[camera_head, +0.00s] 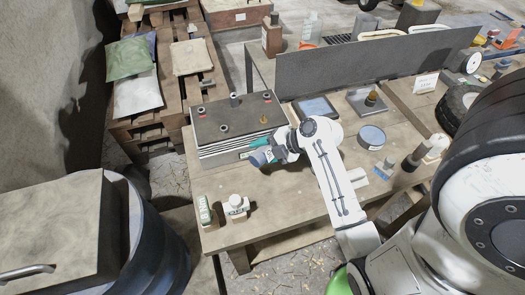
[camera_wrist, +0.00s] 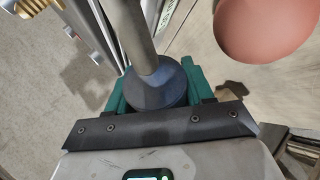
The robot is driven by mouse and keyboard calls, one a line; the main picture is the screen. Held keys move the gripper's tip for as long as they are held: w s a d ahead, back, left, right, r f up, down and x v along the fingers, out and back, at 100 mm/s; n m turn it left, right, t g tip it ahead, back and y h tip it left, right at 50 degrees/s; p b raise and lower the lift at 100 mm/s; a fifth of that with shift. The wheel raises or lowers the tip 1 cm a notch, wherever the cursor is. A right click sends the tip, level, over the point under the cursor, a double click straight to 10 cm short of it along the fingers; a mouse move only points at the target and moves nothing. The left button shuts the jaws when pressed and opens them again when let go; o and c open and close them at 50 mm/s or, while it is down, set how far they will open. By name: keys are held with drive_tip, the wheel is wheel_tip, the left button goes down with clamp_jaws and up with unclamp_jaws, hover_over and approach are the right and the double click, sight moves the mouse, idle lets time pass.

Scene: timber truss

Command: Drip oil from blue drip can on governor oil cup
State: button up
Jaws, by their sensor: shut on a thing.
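My gripper (camera_head: 262,149) has teal fingers and is shut on the blue drip can (camera_head: 257,159), at the front right side of a grey-topped block. In the wrist view the can (camera_wrist: 160,90) sits between the teal fingers (camera_wrist: 155,88), its grey spout (camera_wrist: 130,25) pointing up and out of the picture. The block's dark top (camera_head: 225,115) carries several bolt-like fittings and a small brass piece (camera_head: 263,119), which may be the governor oil cup. A brass knurled piece (camera_wrist: 32,6) shows at the top left of the wrist view. The spout tip is out of the wrist view.
The wooden bench (camera_head: 290,205) has a white bottle (camera_head: 236,207) and a green-and-white container (camera_head: 206,213) at the front left. A round tin (camera_head: 371,137) and dark bottles (camera_head: 413,158) stand right of my arm. A dark panel (camera_head: 370,65) rises behind. A blurred reddish round thing (camera_wrist: 265,25) is close in the wrist view.

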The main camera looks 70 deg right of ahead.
drive_tip(key=shift+r, duration=0.15)
drive_tip(key=shift+r+m+t+y+p, duration=0.35)
drive_tip(key=shift+r+m+t+y, duration=0.2)
drive_tip(key=shift+r+y, duration=0.4)
drive_tip(key=shift+d+r, duration=0.1)
drive_tip(key=shift+r+m+y, duration=0.25)
idle(1.7)
drive_tip(key=shift+f+b, duration=0.65)
drive_tip(key=shift+b, duration=0.05)
drive_tip(key=shift+f+n+g+h+b, duration=0.25)
drive_tip(key=shift+f+n+h+b, duration=0.15)
drive_tip(key=shift+n+h+b, duration=0.25)
